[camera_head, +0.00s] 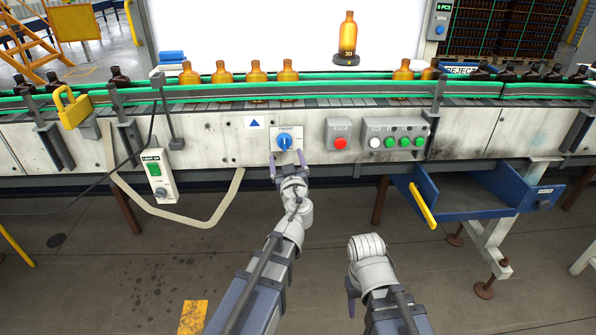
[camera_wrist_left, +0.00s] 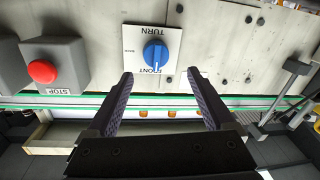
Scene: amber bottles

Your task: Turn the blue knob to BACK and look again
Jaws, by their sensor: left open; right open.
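The blue knob (camera_head: 284,142) sits on a white plate on the conveyor's front panel. In the left wrist view, which is upside down, the blue knob (camera_wrist_left: 155,54) has its pale mark at the FRONT label; a small BACK label is at the plate's left. My left gripper (camera_head: 287,162) is open just in front of the knob. Its fingers (camera_wrist_left: 160,76) are spread on either side, apart from the knob. An amber bottle (camera_head: 348,36) marked 30 stands on a dark round stand before a bright white panel. My right gripper (camera_head: 352,296) is low at the right, mostly hidden by its wrist.
A red stop button (camera_head: 340,143) and a box of several buttons (camera_head: 397,139) are right of the knob. Several amber bottles stand on the conveyor (camera_head: 340,98). A blue drawer (camera_head: 470,200) juts out at the right. A cabled switch box (camera_head: 158,175) hangs at the left.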

